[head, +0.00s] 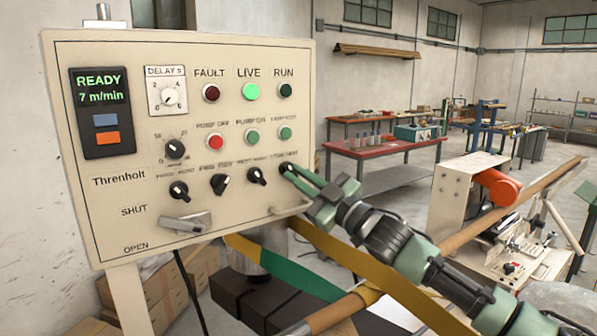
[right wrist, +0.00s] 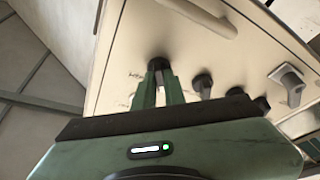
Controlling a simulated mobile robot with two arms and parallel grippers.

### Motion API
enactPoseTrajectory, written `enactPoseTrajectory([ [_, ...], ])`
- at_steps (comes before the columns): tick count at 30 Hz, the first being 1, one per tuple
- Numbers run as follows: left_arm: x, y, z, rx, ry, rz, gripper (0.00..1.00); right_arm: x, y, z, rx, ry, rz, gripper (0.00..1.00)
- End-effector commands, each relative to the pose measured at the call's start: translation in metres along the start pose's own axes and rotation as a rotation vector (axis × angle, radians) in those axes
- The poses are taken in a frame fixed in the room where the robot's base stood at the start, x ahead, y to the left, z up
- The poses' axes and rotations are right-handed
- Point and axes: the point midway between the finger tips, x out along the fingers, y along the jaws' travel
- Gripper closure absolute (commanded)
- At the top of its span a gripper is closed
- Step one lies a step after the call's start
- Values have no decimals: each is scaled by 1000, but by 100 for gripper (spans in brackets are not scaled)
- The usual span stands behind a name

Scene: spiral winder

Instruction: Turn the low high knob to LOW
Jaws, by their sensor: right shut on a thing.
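The cream control panel (head: 120,50) carries a row of small black knobs. The rightmost knob (head: 286,166) of that row has my right gripper (head: 293,174) on it; its label is too blurred to read surely. In the right wrist view, the two green fingers of the gripper (right wrist: 159,82) are shut on this dark knob (right wrist: 158,63), one on each side. The fingers hide part of the knob, so its pointing direction cannot be told. My left gripper is not in view.
Neighbouring knobs (head: 256,175) (head: 219,184) (head: 179,190) sit close to the left. Yellow and green bands (head: 375,280) pass under the panel. A red table (head: 385,148) stands behind.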

Motion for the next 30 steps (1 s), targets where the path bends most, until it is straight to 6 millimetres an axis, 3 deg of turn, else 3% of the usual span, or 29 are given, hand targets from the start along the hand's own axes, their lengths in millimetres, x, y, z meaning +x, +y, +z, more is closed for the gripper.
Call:
enactPoseTrajectory([
  [13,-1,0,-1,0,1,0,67,0,0,0,-14,0,-4,100],
  [16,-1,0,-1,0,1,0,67,0,0,0,-13,0,-4,67],
  [26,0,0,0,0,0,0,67,-1,0,0,-11,0,-4,67],
  [30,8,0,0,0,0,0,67,-16,-1,4,-11,-1,-2,67],
])
